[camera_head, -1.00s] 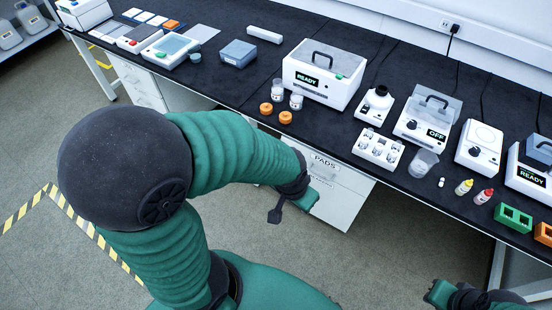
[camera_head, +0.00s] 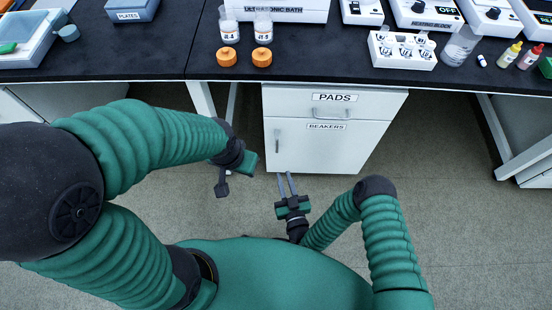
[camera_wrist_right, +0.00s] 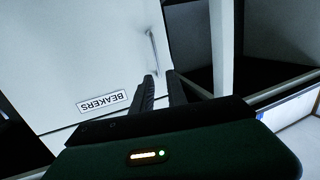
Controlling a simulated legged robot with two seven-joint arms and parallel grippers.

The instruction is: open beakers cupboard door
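The white beakers cupboard door (camera_head: 325,150), labelled BEAKERS, sits below the PADS drawer (camera_head: 370,104) under the bench and looks closed. Its small vertical handle (camera_head: 277,140) is near the door's left edge. My right gripper (camera_head: 285,175) is low in front of the door's lower left, its two fingers apart with nothing between them. In the right wrist view, the fingers (camera_wrist_right: 161,88) point toward the handle (camera_wrist_right: 152,48), and the BEAKERS label (camera_wrist_right: 104,102) appears upside down. My left gripper (camera_head: 222,184) hangs left of the cupboard; its finger opening is not clear.
The black bench top (camera_head: 300,66) carries orange caps (camera_head: 228,57), labelled bottles (camera_head: 263,28), a white vial rack (camera_head: 402,50) and a beaker (camera_head: 460,46). A bench leg (camera_head: 202,99) stands left of the cupboard. Floor in front of the cupboard is clear.

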